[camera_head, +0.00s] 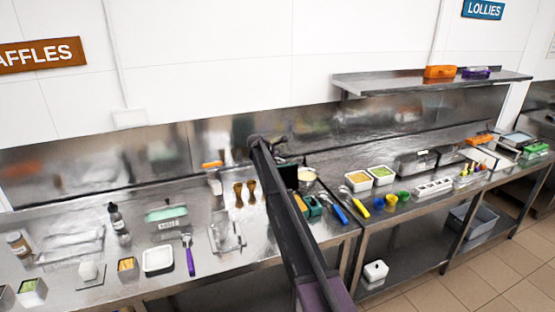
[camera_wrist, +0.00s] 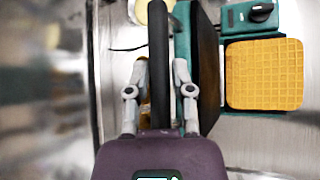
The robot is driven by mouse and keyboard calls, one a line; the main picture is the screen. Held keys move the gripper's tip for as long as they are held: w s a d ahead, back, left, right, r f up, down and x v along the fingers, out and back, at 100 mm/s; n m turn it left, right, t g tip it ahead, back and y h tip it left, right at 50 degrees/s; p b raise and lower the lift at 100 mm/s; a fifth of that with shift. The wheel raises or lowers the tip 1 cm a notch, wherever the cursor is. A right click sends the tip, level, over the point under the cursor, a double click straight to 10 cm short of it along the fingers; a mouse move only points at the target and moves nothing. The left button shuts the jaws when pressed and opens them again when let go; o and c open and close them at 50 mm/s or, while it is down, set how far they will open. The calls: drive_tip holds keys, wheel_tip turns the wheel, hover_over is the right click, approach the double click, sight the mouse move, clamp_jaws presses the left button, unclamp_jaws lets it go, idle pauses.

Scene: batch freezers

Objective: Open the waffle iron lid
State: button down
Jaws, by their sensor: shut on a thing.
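The waffle iron has a teal base (camera_wrist: 236,18) with a dark knob, at the upper right of the wrist view. A golden waffle (camera_wrist: 263,75) lies exposed on its lower plate. The lid (camera_wrist: 205,65) stands raised to the left of the waffle, seen nearly edge-on, with its dark inner face toward the waffle. My gripper (camera_wrist: 160,68) is shut on the black lid handle (camera_wrist: 158,35), one finger on each side. In the head view the waffle iron (camera_head: 313,207) is mostly hidden behind my arm; a bit of teal shows.
A cream-coloured round container (camera_head: 307,175) stands behind the iron. Two brown-handled tools (camera_head: 245,193) and a clear rack (camera_head: 226,235) are to the left. A wall shelf (camera_head: 420,80) hangs at the back right.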

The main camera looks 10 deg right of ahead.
drive_tip(key=shift+w+d, duration=0.3)
drive_tip(key=shift+d, duration=0.35)
drive_tip(key=c, duration=0.6)
unclamp_jaws()
drive_tip(key=shift+a, duration=0.35)
drive_tip(key=shift+s, duration=0.1)
drive_tip(key=shift+d+r, duration=0.1)
drive_tip(key=shift+r, duration=0.05)
